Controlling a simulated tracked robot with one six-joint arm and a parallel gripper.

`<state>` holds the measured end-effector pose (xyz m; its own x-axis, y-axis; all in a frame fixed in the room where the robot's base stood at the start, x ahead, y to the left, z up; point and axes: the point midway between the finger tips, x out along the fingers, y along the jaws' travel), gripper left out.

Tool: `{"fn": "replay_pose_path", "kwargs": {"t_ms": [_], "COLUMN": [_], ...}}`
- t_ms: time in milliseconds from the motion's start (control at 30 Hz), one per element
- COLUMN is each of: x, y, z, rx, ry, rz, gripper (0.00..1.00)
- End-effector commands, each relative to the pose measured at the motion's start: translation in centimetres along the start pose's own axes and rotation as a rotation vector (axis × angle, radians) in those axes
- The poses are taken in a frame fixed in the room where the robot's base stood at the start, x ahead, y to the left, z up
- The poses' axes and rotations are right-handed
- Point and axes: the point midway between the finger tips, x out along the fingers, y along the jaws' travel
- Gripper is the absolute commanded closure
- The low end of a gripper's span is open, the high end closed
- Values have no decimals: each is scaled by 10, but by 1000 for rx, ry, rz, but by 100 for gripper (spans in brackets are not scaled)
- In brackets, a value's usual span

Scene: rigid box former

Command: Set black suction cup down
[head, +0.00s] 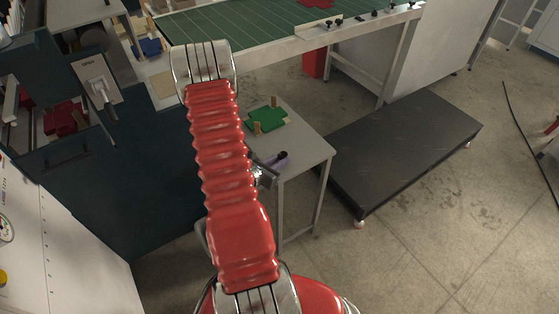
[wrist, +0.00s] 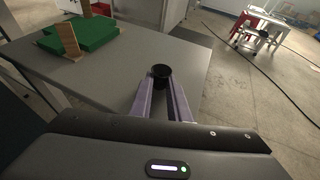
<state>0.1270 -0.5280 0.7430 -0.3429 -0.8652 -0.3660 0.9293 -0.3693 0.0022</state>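The black suction cup (wrist: 161,74) is between the tips of my gripper's purple fingers (wrist: 162,88) in the wrist view. The fingers close in on it from both sides. In the head view, my gripper (head: 277,159) shows small beside my red arm, with the dark cup (head: 284,154) at its tip. Both are over the small grey table (head: 312,150), whose top also fills much of the wrist view (wrist: 115,80). I cannot tell whether the cup touches the tabletop. My arm hides part of the table in the head view.
A green piece (head: 265,119) with wooden blocks lies on the table's far part. A low black platform (head: 400,145) stands to the right. A long green-topped bench (head: 250,28) is behind. The tabletop around the cup is clear.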

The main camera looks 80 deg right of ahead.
Motion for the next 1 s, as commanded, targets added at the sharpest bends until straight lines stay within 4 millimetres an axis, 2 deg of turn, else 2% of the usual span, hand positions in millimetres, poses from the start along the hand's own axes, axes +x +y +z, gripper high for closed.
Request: {"fn": "replay_pose_path", "kwargs": {"t_ms": [33, 300, 567, 1000], "x": [3, 4, 1, -62], "y": [-1, -1, -3, 3], "z": [-9, -8, 0, 2], "rx": [-3, -2, 0, -3], "ry": [23, 22, 24, 18], "rz": [0, -1, -5, 2], "gripper": [82, 64, 64, 64]}}
